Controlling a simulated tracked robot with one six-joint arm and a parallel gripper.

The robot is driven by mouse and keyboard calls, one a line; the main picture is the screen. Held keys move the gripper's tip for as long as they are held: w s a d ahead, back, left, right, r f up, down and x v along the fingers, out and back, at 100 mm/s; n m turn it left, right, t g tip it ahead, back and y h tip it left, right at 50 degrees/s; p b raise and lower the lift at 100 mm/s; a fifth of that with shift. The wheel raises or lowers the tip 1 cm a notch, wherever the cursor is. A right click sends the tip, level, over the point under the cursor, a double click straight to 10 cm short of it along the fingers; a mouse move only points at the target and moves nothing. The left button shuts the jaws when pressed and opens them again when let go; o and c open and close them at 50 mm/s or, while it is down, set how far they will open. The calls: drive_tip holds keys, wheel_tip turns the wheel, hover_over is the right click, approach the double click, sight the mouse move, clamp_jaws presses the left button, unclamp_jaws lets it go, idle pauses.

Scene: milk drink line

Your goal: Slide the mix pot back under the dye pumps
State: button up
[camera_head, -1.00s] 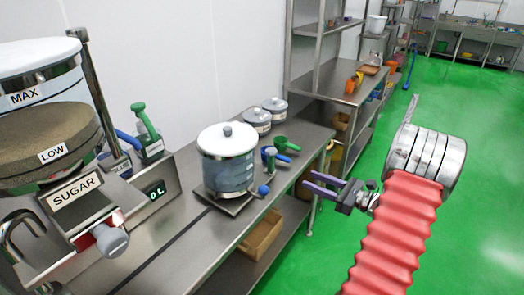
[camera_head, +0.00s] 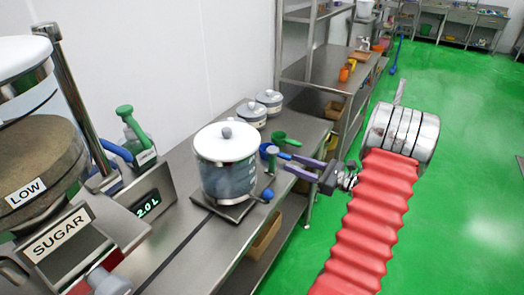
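The mix pot (camera_head: 228,178) appears to be the clear pot with a white lid and grey knob, upright on a dark plate (camera_head: 240,208) on the steel counter. A blue ball knob (camera_head: 267,194) is at the plate's right side. Green (camera_head: 126,115) and blue (camera_head: 115,150) pump handles, likely the dye pumps, stand to the left behind the display panel. The pot is apart from them, to their right. My gripper (camera_head: 291,163) has purple fingers spread with a gap, pointing left. It appears empty, right of the pot and above the blue knob in the picture.
A dark track (camera_head: 183,254) runs along the counter. A panel (camera_head: 150,204) reads 2.0 L beside the SUGAR dispenser (camera_head: 60,232). Green (camera_head: 281,138) and blue (camera_head: 285,142) handled items and two lidded pots (camera_head: 251,114) stand behind the mix pot. Green floor is open at right.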

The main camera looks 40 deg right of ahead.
drive_tip(key=shift+s+d, duration=0.1)
idle(0.3)
drive_tip(key=x, duration=1.3)
drive_tip(key=shift+w, duration=0.4)
drive_tip(key=shift+c, duration=0.4)
clamp_jaws()
